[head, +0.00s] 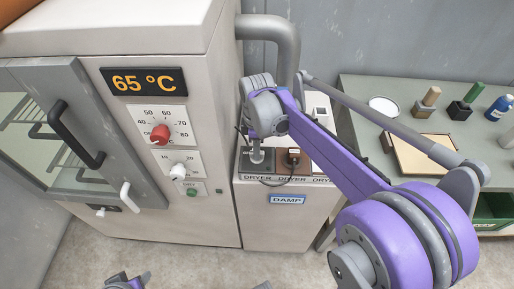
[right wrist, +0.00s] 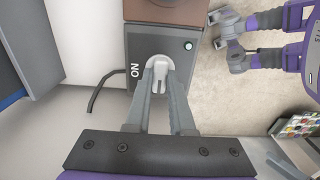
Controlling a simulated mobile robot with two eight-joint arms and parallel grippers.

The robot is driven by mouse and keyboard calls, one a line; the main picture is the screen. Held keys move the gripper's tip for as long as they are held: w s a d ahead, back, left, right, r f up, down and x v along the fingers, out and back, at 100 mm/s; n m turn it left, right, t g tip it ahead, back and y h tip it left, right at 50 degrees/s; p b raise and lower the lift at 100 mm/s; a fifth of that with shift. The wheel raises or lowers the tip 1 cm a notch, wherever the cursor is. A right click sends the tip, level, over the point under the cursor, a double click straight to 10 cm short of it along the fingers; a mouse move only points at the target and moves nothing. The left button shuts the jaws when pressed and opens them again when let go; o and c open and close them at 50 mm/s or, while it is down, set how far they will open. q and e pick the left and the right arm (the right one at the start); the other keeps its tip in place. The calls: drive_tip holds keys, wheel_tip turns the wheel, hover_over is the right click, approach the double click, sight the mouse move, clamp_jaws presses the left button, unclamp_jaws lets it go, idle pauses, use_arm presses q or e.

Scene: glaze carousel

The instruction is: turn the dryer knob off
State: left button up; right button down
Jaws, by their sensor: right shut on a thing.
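The dryer knob (right wrist: 158,66) is a pale grey knob on a dark grey panel in the right wrist view, with the word ON beside it. My right gripper (right wrist: 160,80) is shut on this knob, one finger on each side. In the head view my right gripper (head: 257,155) reaches down onto the grey panel on top of the low dryer cabinet (head: 268,225) and hides most of the knob. A small pale light (right wrist: 188,45) sits near the panel's corner. Parts of my left gripper (head: 126,281) show at the bottom edge; its jaw state is unclear.
A brown panel (head: 292,161) with another knob adjoins the grey one. A DAMP sign (head: 287,199) is on the cabinet front. A tall oven (head: 215,150) with a red dial stands left. A workbench (head: 370,92) with bottles and a board stands right.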

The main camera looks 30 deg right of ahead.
idle(0.5)
drive_tip(key=c, duration=0.8)
unclamp_jaws()
drive_tip(key=shift+r, duration=0.1)
wheel_tip(320, 180, up, 11)
drive_tip(key=shift+f+p, duration=0.15)
drive_tip(key=shift+p, duration=0.35)
drive_tip(key=s+a+f+m+t+p, duration=0.1)
drive_tip(key=s+a+f+m, duration=0.1)
drive_tip(key=s+f+m, duration=0.1)
drive_tip(key=s+a+f+m+t+p, duration=0.1)
drive_tip(key=s+a+f+m+t, duration=0.1)
drive_tip(key=s, duration=0.6)
drive_tip(key=s+a+f+m+t+p, duration=0.1)
drive_tip(key=s+a+f+m+t, duration=0.1)
drive_tip(key=s+f+m, duration=0.3)
drive_tip(key=shift+s+a+m+p, duration=0.15)
drive_tip(key=shift+a+m+p, duration=0.2)
drive_tip(key=shift+m, duration=0.45)
